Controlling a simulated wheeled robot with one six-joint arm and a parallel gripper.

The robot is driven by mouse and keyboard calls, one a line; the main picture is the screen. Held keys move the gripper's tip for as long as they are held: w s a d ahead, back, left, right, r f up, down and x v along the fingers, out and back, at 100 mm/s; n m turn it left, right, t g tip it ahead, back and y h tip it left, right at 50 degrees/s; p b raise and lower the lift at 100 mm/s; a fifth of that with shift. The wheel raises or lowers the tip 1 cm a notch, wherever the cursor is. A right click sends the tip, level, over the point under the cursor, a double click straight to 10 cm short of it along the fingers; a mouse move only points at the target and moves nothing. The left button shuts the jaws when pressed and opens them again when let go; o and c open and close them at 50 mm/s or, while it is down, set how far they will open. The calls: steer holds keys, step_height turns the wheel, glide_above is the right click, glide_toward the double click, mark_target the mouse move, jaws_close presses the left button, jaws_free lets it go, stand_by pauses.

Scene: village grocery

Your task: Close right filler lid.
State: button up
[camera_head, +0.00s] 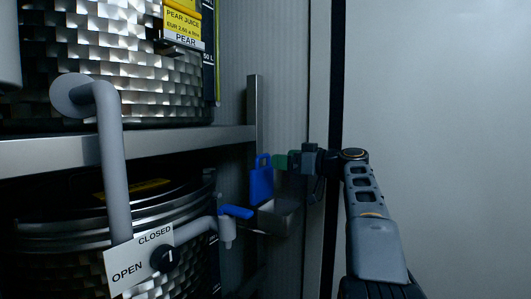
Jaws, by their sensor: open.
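A blue flap with a loop at its top (262,182), which looks like the filler lid, stands upright at the left side of a small open metal box (282,218). The box looks like the filler and sits beside the shelf post. My gripper (283,161), with green at its end, reaches in from the right at about the height of the flap's upper part. It is open and appears empty. Its tips are close to the flap's right edge; I cannot tell whether they touch it. My arm hides what lies behind it on the right.
A lower steel drum (60,243) has a tap with a blue lever (236,211) left of the box. A grey pipe (112,160) and an OPEN/CLOSED plate (128,272) stand in front. A metal shelf (150,143) carries an upper drum (90,60). The pale wall (440,90) on the right is bare.

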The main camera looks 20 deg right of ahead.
mark_target(265, 157)
steer(key=shift+p+x, duration=1.3)
steer(key=shift+x, duration=2.3)
steer(key=c, duration=1)
steer(key=shift+s+f+b, duration=0.1)
steer(key=shift+b, duration=0.3)
